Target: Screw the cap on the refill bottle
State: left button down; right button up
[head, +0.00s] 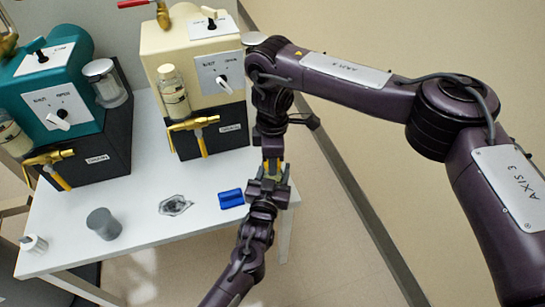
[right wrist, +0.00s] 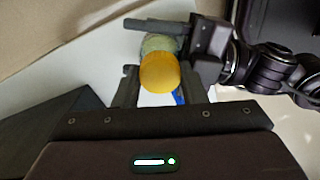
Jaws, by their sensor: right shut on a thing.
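The yellow cap (right wrist: 160,73) is between the two fingers of my right gripper (right wrist: 160,88), which is shut on it. The pale green refill bottle (right wrist: 160,43) shows right behind the cap and in line with it. I cannot tell whether cap and bottle touch or the threads are engaged. My left gripper (right wrist: 190,35) is around the bottle and appears shut on it. In the head view my right gripper (head: 272,163) points down onto my left gripper (head: 267,190) past the table's right side. They hide most of bottle and cap there.
The white table (head: 150,225) carries a teal machine (head: 62,85) and a cream machine (head: 170,50). A grey cylinder (head: 103,224), a small white bottle (head: 33,244), a crumpled clear bag (head: 175,205) and a blue block (head: 231,199) lie along its front.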

jog(key=o, duration=1.2)
jog(key=shift+c, duration=0.2)
notch_tip(320, 180, up, 12)
pick_arm(q)
jog(key=c, duration=0.6)
grip_release()
jog(key=shift+o, duration=0.2)
